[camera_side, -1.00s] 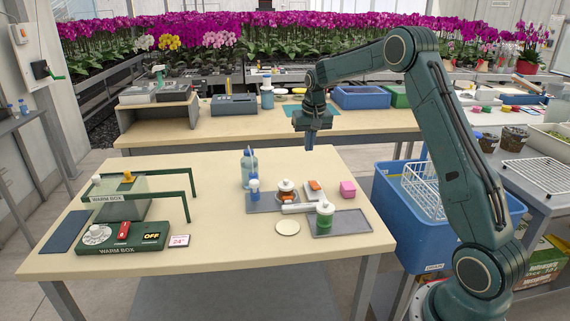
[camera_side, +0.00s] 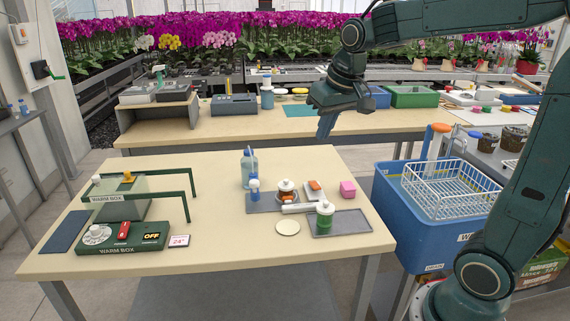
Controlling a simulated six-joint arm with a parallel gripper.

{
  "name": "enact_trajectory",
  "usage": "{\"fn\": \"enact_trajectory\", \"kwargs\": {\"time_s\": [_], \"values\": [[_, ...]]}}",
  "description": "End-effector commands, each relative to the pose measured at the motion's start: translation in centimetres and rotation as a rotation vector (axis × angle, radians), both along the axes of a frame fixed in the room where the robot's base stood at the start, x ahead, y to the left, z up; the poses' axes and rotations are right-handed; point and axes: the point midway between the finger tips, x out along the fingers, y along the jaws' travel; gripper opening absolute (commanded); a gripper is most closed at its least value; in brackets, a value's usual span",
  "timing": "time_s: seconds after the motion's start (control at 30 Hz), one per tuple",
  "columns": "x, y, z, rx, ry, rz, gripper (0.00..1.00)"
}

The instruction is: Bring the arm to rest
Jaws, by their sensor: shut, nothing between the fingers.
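My gripper (camera_side: 325,128) is at the end of my dark green arm, in the air above the far right part of the near table (camera_side: 150,168). Its fingers point down and are shut, with nothing between them. It is apart from everything on the table. My arm comes in from the right side of the picture, and its upper part runs out of the frame at the top right.
A blue bin (camera_side: 420,245) with a white wire basket (camera_side: 450,186) stands right.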

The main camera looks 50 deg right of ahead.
Motion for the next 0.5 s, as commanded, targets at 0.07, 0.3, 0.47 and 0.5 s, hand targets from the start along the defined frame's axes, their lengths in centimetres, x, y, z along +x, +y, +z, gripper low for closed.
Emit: {"fn": "enact_trajectory", "kwargs": {"time_s": [0.07, 0.3, 0.47, 0.5], "values": [[-1.8, 1.2, 0.4, -0.005, -0.015, 0.031, 0.0], [-6.9, 4.1, 0.6, -0.018, -0.053, 0.119, 0.0], [-10.2, 5.6, 0.1, -0.025, -0.078, 0.175, 0.0], [-11.0, 6.0, -0.1, -0.027, -0.083, 0.19, 0.0]]}}
